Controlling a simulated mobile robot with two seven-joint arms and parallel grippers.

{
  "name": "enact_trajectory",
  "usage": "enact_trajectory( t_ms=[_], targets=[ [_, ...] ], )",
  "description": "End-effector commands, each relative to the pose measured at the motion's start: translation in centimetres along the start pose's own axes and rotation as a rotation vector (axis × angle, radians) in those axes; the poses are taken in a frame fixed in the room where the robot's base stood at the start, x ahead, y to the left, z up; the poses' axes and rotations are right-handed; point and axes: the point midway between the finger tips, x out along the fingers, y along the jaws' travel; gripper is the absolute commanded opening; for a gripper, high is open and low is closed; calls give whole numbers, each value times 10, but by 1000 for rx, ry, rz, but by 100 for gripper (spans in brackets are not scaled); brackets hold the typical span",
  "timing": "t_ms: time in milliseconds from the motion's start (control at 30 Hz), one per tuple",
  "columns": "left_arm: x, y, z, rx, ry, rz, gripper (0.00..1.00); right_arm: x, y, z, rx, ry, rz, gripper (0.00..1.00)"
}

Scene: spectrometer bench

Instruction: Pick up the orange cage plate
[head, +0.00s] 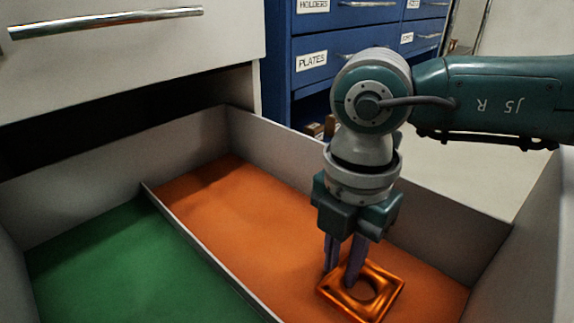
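The orange cage plate (384,300) is a shiny square frame with a round hole. It is at the orange-floored section of the drawer, near the bottom right of the head view. My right gripper (340,279) points down at the plate's left side. Its two fingers are a small gap apart, one by the outer left edge and one over the hole. I cannot tell whether they touch the rim or whether the plate is lifted. My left gripper is out of view.
The open drawer has grey walls (290,154), and a thin divider (196,245) separates the orange floor (235,210) from an empty green floor (115,270). A white drawer front with a metal handle (105,22) overhangs at upper left. A blue cabinet (316,40) stands behind.

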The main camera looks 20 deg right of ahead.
Motion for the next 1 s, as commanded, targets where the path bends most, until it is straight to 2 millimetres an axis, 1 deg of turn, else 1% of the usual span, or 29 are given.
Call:
enact_trajectory(
  t_ms=[33,167,767,867,967,1000],
  targets=[
    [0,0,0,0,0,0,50,0,0,0,0,0,-1,15],
    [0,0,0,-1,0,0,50,0,0,0,0,0,-1,0],
    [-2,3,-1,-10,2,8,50,-2,0,0,0,0,0,0],
    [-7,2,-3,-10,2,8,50,-9,0,0,0,1,1,0],
    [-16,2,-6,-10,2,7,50,-22,0,0,0,1,1,0],
    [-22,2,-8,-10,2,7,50,-30,0,0,0,1,2,0]
  ],
)
